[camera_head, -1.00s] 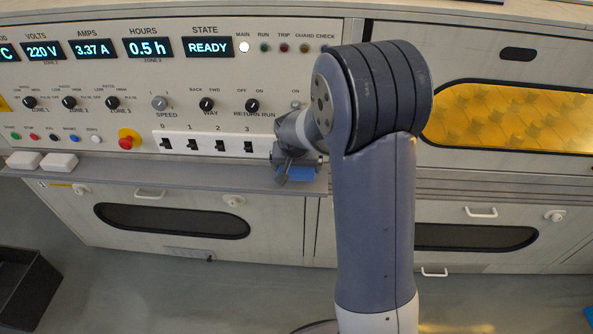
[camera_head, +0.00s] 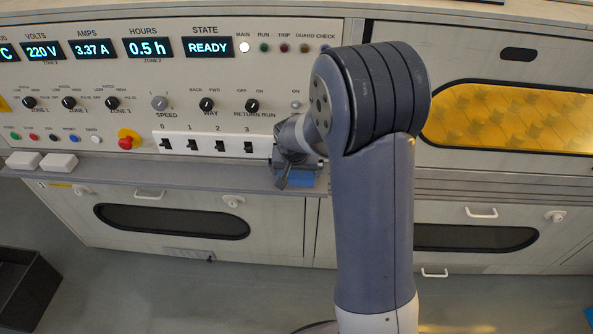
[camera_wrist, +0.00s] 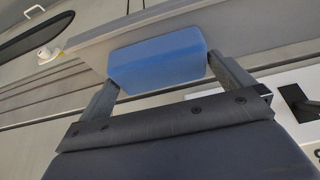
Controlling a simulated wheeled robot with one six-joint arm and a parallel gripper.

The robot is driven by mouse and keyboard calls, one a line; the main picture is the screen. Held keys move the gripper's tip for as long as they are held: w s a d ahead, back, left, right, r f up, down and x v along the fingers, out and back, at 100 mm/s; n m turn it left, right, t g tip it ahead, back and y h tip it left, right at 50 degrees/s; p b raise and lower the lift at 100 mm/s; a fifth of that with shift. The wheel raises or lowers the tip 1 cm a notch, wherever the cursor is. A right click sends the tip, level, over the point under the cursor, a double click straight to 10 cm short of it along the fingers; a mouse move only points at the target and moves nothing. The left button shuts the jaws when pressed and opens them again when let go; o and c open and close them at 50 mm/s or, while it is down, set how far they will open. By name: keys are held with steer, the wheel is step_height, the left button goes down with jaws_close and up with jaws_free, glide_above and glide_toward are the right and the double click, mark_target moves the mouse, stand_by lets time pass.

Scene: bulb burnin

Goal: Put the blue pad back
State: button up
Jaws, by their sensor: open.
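The blue pad (camera_head: 298,180) is at the right end of the grey ledge below the control panel, partly hidden by my gripper. In the wrist view the blue pad (camera_wrist: 158,60) lies against the grey ledge, between and just beyond my fingertips. My gripper (camera_head: 290,177) is over the pad in the head view. In the wrist view my gripper (camera_wrist: 165,83) is open, with one finger near each end of the pad. A narrow gap to the fingers is hard to judge.
A row of black switches (camera_head: 193,146) and a red stop button (camera_head: 128,139) are just above the ledge. A dark bin (camera_head: 25,285) stands on the floor at left.

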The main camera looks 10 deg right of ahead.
steer(key=p+v, duration=0.1)
steer(key=v, duration=1)
stand_by(1.0)
steer(key=shift+a, duration=0.1)
